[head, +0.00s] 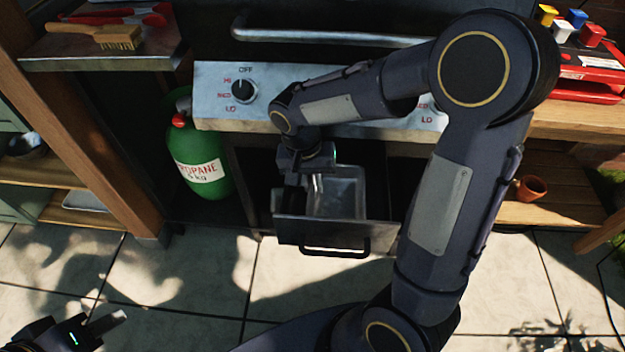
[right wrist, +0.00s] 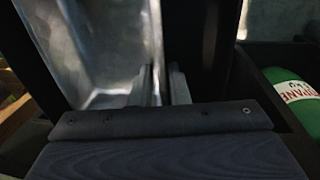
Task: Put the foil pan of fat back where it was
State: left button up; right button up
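The silver foil pan (head: 347,192) sits inside the pulled-out drawer (head: 330,233) under the grill's control panel. In the right wrist view the pan (right wrist: 95,45) fills the upper left, with one long wall running toward my gripper. My right gripper (head: 314,190) points down into the drawer at the pan's left side. In the right wrist view its two fingers (right wrist: 163,85) stand close together, one on each side of the pan's wall; whether they press on it is unclear. The pan's contents are not clearly visible. My left gripper (head: 100,325) is at the bottom left, away from the drawer, partly cut off.
A green propane bottle (head: 200,150) stands left of the drawer. The control panel (head: 215,90) and its knobs lie close above my right wrist. A clay pot (head: 531,188) is on the lower right shelf. The tiled floor in front of the drawer is clear.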

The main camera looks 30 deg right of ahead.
jog(key=shift+o, duration=0.6)
jog(key=shift+r, duration=0.35)
notch_tip(320, 180, up, 11)
jog(key=a+p, duration=0.1)
jog(key=p, duration=0.3)
notch_tip(320, 180, up, 2)
jog(key=n+t+y, duration=0.2)
jog(key=y, duration=0.1)
send_over(328, 208)
jog(key=s+t, duration=0.1)
jog(key=s, duration=0.2)
jog(key=s+n+t+y, duration=0.1)
jog(key=s, duration=0.2)
jog(key=s+a+n+t+y, duration=0.1)
jog(key=s, duration=0.2)
jog(key=shift+t, duration=0.3)
jog(key=shift+s+a+f+n+t, duration=0.3)
jog(key=shift+s+n+t, duration=0.1)
jog(key=shift+s, duration=0.1)
